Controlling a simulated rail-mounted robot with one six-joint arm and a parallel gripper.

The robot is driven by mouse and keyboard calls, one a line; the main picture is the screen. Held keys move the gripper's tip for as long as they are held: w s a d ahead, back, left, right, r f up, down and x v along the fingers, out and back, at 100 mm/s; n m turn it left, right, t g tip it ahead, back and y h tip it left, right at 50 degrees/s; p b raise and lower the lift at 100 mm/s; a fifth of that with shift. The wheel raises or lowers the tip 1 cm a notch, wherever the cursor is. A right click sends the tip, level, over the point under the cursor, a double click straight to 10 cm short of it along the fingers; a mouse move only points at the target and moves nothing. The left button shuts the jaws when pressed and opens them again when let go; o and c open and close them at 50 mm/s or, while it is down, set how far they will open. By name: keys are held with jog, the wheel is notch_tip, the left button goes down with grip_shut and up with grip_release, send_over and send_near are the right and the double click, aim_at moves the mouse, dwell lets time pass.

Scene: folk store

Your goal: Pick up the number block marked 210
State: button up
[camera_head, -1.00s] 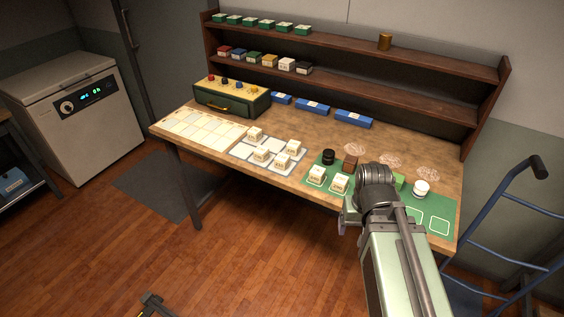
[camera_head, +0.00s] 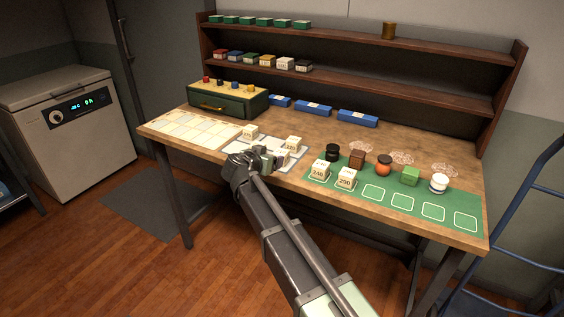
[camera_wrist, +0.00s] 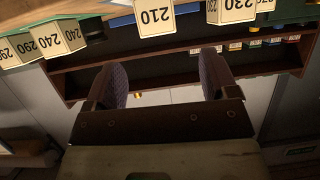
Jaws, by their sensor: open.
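The white number block marked 210 (camera_wrist: 155,17) shows at the top middle of the wrist view, cut off by the upper edge. My gripper (camera_wrist: 163,78) is open below it in that view, with its two fingers apart and nothing between them. A block marked 230 (camera_wrist: 232,10) is to the right, and blocks marked 240 (camera_wrist: 62,37) and 290 (camera_wrist: 22,46) are to the left. In the head view, my gripper (camera_head: 264,157) is at the front of the grey mat, close to a white block (camera_head: 282,156). I cannot tell there which block is 210.
More white blocks stand on the mat (camera_head: 250,131) (camera_head: 293,143). The green mat (camera_head: 403,201) on the right holds two numbered blocks, a green block (camera_head: 410,175) and jars. A green drawer box (camera_head: 228,104) and blue boxes (camera_head: 357,118) stand behind, below the shelves (camera_head: 400,80).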

aim_at(280, 153)
jog(key=b+x, duration=0.2)
jog(key=x, duration=0.3)
jog(key=shift+w+d+f, duration=0.1)
jog(key=shift+w+f, duration=0.05)
jog(key=shift+f, duration=0.05)
jog(key=shift+w+d, duration=0.2)
jog(key=b+x, duration=0.2)
jog(key=x, duration=0.3)
jog(key=shift+r, duration=0.2)
jog(key=c, duration=1)
jog(key=shift+r+p, duration=0.15)
jog(key=shift+p, duration=0.15)
notch_tip(280, 153, up, 20)
jog(key=p, duration=1.9)
jog(key=shift+p, duration=0.4)
